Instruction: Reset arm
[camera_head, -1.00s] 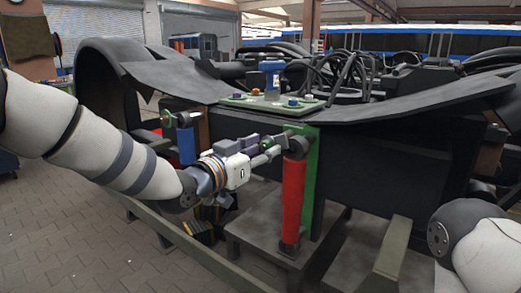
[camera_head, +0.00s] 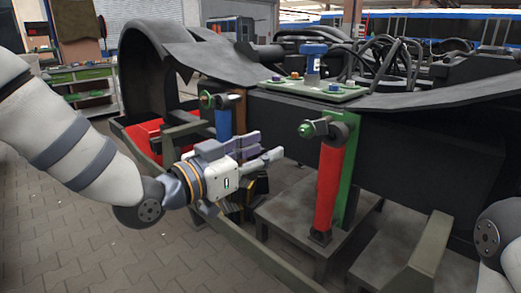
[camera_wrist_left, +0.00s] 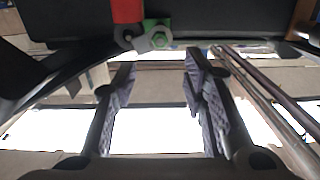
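My left gripper (camera_head: 264,146) is open and empty. It hangs in front of the bogie, left of the red damper (camera_head: 329,188) and apart from it. The damper stands upright against a green bracket (camera_head: 350,178), with a green bolt (camera_head: 313,128) sticking out at its top end. In the left wrist view my left gripper (camera_wrist_left: 158,76) shows two fingers spread with nothing between them. A red cylinder (camera_wrist_left: 127,10) with a green nut (camera_wrist_left: 158,36) shows beyond the fingertips there. My right gripper is out of view; only part of my right arm shows at the right edge.
A blue damper (camera_head: 223,124) stands behind my left gripper, near a red box (camera_head: 147,136). A blue tool (camera_head: 314,62) stands on a tray (camera_head: 345,94) on the bogie frame (camera_head: 430,135). Paved floor (camera_head: 70,230) is clear at the lower left.

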